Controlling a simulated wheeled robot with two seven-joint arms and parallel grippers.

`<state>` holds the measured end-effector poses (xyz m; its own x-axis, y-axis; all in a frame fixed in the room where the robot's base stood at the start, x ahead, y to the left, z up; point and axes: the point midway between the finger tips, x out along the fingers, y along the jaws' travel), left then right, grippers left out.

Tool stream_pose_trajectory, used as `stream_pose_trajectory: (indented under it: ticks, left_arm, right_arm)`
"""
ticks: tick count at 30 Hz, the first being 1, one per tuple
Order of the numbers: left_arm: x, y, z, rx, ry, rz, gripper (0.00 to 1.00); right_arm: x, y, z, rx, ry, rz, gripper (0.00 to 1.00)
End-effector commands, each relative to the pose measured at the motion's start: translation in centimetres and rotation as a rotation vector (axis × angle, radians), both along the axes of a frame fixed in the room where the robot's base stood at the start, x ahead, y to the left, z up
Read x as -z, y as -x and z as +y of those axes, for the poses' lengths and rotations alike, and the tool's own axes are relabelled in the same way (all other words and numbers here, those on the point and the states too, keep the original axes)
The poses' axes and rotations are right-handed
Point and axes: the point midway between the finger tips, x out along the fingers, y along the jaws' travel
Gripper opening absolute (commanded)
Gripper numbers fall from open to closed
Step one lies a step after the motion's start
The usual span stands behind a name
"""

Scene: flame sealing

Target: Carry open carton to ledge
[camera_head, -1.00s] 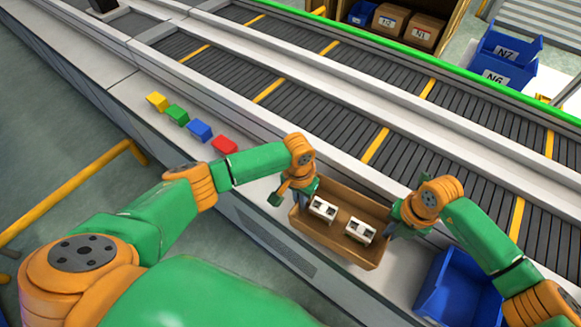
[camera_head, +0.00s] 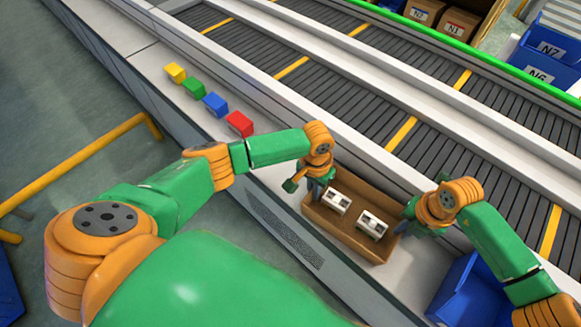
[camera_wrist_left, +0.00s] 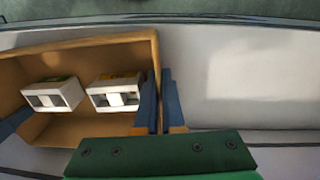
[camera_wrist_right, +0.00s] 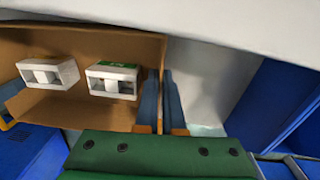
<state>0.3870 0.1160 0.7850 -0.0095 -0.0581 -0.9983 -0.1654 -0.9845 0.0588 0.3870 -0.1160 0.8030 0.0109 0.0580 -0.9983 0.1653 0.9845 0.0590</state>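An open brown carton (camera_head: 346,237) is between my two grippers at the white ledge (camera_head: 415,272) in front of the conveyor. Two white items (camera_head: 337,201) (camera_head: 372,223) with dark openings lie side by side in it. My left gripper (camera_head: 316,191) is shut on the carton's left end wall. In the left wrist view its blue fingers (camera_wrist_left: 159,102) straddle that wall. My right gripper (camera_head: 409,219) is shut on the opposite end wall, with its fingers (camera_wrist_right: 160,102) on both sides of it. I cannot tell whether the carton's underside touches the ledge.
Yellow (camera_head: 175,72), green (camera_head: 194,87), blue (camera_head: 215,104) and red (camera_head: 239,123) blocks lie in a row on the ledge to the left. A blue bin (camera_head: 472,290) is right of the carton. Roller conveyors (camera_head: 340,95) run behind. A yellow rail (camera_head: 85,165) stands left.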

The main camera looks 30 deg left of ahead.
Motion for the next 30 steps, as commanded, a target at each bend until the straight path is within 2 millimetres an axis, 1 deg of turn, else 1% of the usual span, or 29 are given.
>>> stream_pose_trajectory:
  ticks: [1,2,3,11,14,17,21,24,27,30]
  left_arm:
    - [0.1,0.0,0.0,0.000,-0.001,0.001,0.16]
    - [0.0,0.0,0.0,0.000,-0.001,0.001,0.24]
    - [-0.1,0.0,0.0,0.000,-0.001,0.001,0.35]
    - [-0.1,0.0,0.0,0.000,0.000,0.000,0.35]
    - [-0.9,-0.1,0.0,0.000,0.001,-0.001,0.35]
    - [-3.1,-0.2,0.2,0.002,0.002,-0.006,0.35]
    - [-7.2,-0.2,0.4,0.002,0.001,-0.005,0.35]
    - [-9.7,-0.2,0.6,0.001,0.000,-0.005,0.35]
    - [-11.3,-0.2,0.7,0.000,0.000,-0.003,0.35]
    - [-12.0,-0.1,0.7,0.000,0.000,0.000,0.35]
  right_arm:
    - [0.0,0.0,0.0,0.000,0.001,-0.001,0.16]
    - [-0.1,0.0,0.0,0.000,0.001,-0.001,0.24]
    - [-0.1,0.0,0.0,0.000,0.001,-0.001,0.35]
    - [-0.1,0.0,0.0,0.000,0.000,0.000,0.35]
    - [-0.1,0.0,0.0,0.000,0.000,0.000,0.35]
    - [-0.1,0.0,0.0,0.000,0.000,0.000,0.35]
    - [-0.1,0.0,0.0,0.000,0.000,0.000,0.35]
    - [-0.1,0.0,0.0,0.000,0.000,0.001,0.35]
    - [-0.1,0.0,0.0,0.000,0.000,0.001,0.35]
    - [-0.4,0.0,0.0,0.000,-0.001,0.000,0.35]
